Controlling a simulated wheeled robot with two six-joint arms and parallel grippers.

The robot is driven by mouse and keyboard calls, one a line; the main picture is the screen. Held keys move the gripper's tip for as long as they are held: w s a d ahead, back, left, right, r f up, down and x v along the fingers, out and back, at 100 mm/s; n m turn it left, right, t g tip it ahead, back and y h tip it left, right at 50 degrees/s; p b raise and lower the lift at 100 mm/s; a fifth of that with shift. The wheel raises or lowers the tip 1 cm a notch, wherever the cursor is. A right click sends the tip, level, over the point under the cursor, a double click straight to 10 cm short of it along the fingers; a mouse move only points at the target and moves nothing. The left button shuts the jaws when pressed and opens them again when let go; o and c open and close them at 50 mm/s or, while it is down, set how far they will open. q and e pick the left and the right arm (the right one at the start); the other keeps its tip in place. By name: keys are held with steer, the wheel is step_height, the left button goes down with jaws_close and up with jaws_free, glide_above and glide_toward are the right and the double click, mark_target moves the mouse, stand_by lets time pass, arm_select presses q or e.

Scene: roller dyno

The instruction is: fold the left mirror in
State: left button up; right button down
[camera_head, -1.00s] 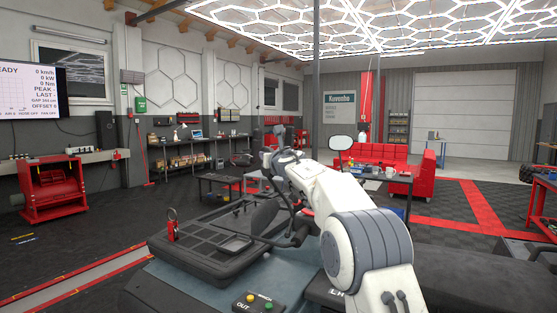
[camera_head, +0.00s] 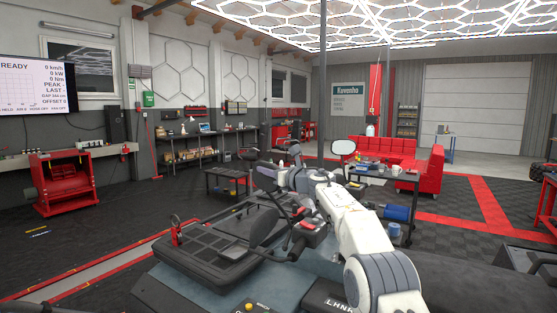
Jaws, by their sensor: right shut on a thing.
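A second mirror (camera_head: 343,147) with a pale face stands upright on the far side, behind my right arm. My right arm reaches in from the lower right. My left gripper is out of view.
A low dark table (camera_head: 228,180) stands behind. A red sofa (camera_head: 385,147) is at the back right. Open floor lies to the left.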

steer(key=shift+d+f, duration=0.15)
steer(key=shift+f, duration=0.1)
steer(key=c, duration=0.9)
jaws_free()
steer(key=shift+o, duration=0.9)
steer(key=shift+d+r, duration=0.1)
steer(key=shift+d, duration=0.05)
steer(key=b+v, duration=0.3)
steer(key=b, duration=0.2)
steer(key=shift+s, duration=0.15)
steer(key=b+v, duration=0.5)
steer(key=v, duration=0.2)
steer(key=shift+r, duration=0.2)
